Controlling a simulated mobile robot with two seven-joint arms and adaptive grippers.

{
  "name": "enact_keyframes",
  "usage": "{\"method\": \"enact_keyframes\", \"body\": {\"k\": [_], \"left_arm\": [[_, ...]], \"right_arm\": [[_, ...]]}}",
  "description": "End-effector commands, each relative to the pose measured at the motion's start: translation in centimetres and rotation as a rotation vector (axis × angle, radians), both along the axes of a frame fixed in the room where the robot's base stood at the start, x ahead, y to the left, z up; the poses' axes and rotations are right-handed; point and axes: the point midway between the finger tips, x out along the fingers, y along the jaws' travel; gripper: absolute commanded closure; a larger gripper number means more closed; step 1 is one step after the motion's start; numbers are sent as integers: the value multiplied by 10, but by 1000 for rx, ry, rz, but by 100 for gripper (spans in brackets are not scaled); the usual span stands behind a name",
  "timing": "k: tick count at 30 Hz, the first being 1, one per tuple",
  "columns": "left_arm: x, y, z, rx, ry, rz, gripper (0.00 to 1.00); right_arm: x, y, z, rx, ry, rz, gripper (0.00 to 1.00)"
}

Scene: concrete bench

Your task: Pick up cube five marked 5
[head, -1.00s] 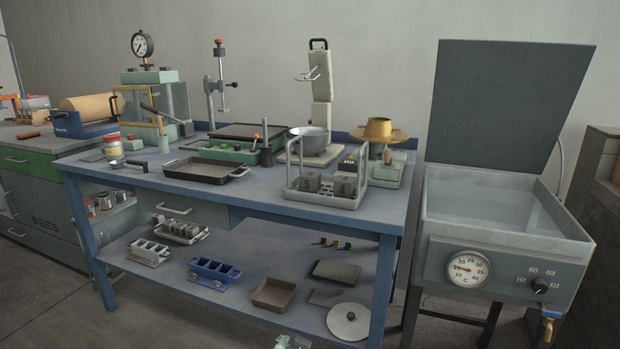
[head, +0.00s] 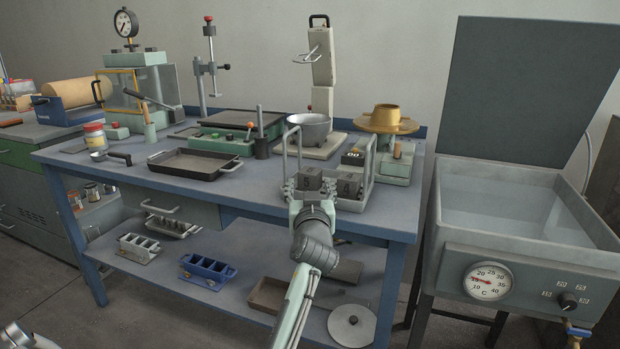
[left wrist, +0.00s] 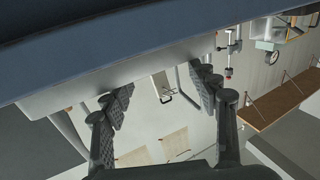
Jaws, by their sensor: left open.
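Cube five (head: 310,179), dark grey with a pale 5 on its face, is in the wire-handled carrier (head: 374,183) at the bench's front right. My left gripper (head: 311,194) is at the carrier's front-left side, its open fingers showing at either side of cube five. I cannot tell whether they touch it. The wrist hides the lower part of the cube. In the left wrist view my open fingers (left wrist: 160,106) have no cube visible between them.
A dark cube marked 4 (head: 348,185) stands close to the right of cube five. The carrier's upright handles rise nearby. A black tray (head: 188,165) lies to the left, a steel bowl (head: 309,127) behind. The bench top (head: 240,190) between tray and carrier is clear.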

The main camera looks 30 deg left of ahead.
Motion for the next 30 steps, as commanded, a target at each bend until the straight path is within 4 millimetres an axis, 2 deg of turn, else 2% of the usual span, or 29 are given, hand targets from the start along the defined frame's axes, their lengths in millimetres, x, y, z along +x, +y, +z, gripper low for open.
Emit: {"method": "enact_keyframes", "body": {"k": [3,6,10,20,30], "left_arm": [[13,8,3,2,0,0,40],[27,16,6,2,0,1,40],[40,26,4,1,1,0,40],[45,29,3,-1,1,0,41],[45,29,3,-1,1,0,83]], "right_arm": [[-3,-1,-4,2,8,0,72],[-5,2,-19,11,20,4,72],[-5,3,-24,14,19,3,72],[-5,4,-26,16,19,1,72],[-5,4,-26,16,20,1,72]]}}
